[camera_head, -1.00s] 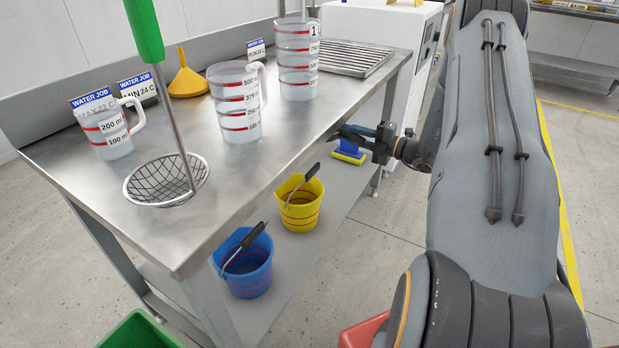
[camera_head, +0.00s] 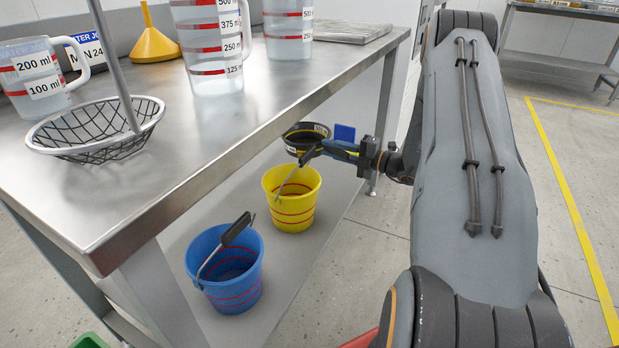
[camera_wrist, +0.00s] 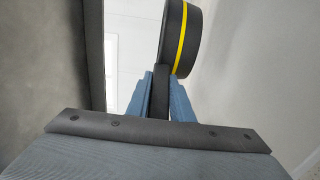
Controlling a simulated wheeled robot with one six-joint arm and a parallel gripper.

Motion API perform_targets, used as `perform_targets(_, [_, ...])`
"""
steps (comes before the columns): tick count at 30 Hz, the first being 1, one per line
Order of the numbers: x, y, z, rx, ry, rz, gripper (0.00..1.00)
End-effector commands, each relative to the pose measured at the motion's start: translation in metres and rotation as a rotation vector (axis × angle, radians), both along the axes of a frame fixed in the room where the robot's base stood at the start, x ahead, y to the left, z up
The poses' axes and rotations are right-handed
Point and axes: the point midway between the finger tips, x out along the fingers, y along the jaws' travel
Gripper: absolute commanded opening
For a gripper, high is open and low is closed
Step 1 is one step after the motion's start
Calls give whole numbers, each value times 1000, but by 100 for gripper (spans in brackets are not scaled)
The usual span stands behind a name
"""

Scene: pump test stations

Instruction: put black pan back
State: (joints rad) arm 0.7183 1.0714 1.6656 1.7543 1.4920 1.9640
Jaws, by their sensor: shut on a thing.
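The black pan (camera_head: 306,138) has a yellow stripe, and shows below the tabletop edge, behind and above the yellow bucket. My gripper (camera_head: 338,149) is at its right, reaching in from the right side. In the wrist view, my gripper's blue fingers (camera_wrist: 160,88) are shut on the pan's dark handle, and the black pan (camera_wrist: 180,38) stands out beyond the fingertips, turned on its side in that picture. Whether the pan touches the shelf or the bucket cannot be told.
A yellow bucket (camera_head: 291,199) and a blue bucket (camera_head: 226,268) stand on the lower shelf (camera_head: 290,262). The steel table (camera_head: 200,150) above holds measuring jugs (camera_head: 212,50), a wire strainer (camera_head: 95,128) and a yellow funnel (camera_head: 154,43). A blue item (camera_head: 344,132) shows behind my gripper.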

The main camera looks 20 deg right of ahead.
Motion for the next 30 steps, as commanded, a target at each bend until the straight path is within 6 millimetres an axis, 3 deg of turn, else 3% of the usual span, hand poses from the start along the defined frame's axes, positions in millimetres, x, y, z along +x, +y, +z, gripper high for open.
perform_targets(21, [1,0,-95,1,1,-1,0])
perform_targets(30, [0,0,-99,0,-1,0,0])
